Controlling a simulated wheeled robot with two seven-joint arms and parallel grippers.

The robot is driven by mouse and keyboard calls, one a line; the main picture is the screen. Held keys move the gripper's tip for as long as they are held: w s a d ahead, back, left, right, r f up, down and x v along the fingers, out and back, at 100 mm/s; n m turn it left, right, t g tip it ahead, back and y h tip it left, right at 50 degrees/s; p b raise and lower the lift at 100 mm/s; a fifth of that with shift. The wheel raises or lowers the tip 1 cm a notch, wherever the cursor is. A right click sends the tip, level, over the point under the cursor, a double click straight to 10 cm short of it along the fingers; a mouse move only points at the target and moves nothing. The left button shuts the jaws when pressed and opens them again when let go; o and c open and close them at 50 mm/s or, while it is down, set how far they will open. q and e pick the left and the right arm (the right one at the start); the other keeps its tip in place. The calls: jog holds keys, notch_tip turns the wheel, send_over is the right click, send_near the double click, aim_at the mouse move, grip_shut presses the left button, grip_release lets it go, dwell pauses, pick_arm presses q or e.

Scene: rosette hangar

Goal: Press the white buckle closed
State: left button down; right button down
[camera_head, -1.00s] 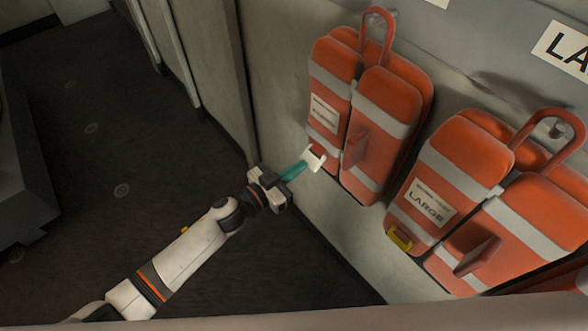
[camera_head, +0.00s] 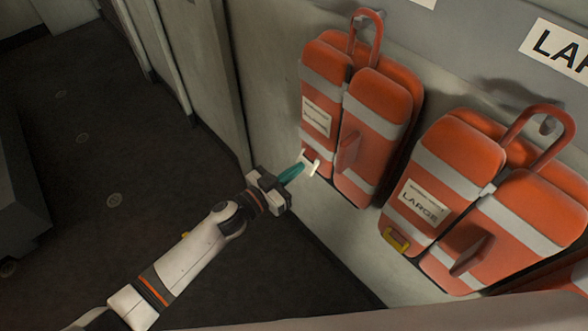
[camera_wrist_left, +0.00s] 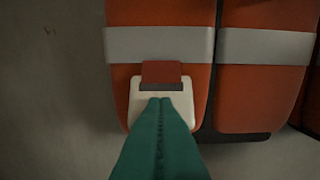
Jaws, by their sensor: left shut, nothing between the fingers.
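The white buckle (camera_head: 311,163) is at the lower left of the left orange life vest (camera_head: 378,110), which hangs on the wall. In the left wrist view the white buckle (camera_wrist_left: 148,101) has a red tab with a dark lower edge at its top. My left gripper (camera_head: 299,169) has teal fingers, shut together with nothing between them. In the wrist view the fingertips (camera_wrist_left: 160,103) overlap the lower middle of the buckle and hide part of it. I cannot tell whether they touch it. My right gripper is not in view.
A second orange vest (camera_head: 454,160) labelled LARGE hangs to the right, with a yellow buckle (camera_head: 397,239) at its lower left. Both vests hang by loops from the wall (camera_head: 462,60). The dark floor (camera_head: 75,130) to the left is clear.

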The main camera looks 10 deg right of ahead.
pick_arm(q)
jog(key=shift+w+d, duration=0.2)
jog(key=shift+d, duration=0.1)
dwell(0.4)
jog(key=shift+f, duration=0.35)
jog(key=shift+w+d, duration=0.35)
jog(key=shift+d, duration=0.1)
dwell(1.2)
jog(key=shift+s+a, duration=0.1)
jog(key=p+v, duration=0.3)
jog(key=v, duration=0.6)
dwell(0.5)
jog(key=shift+f, duration=0.1)
dwell(0.7)
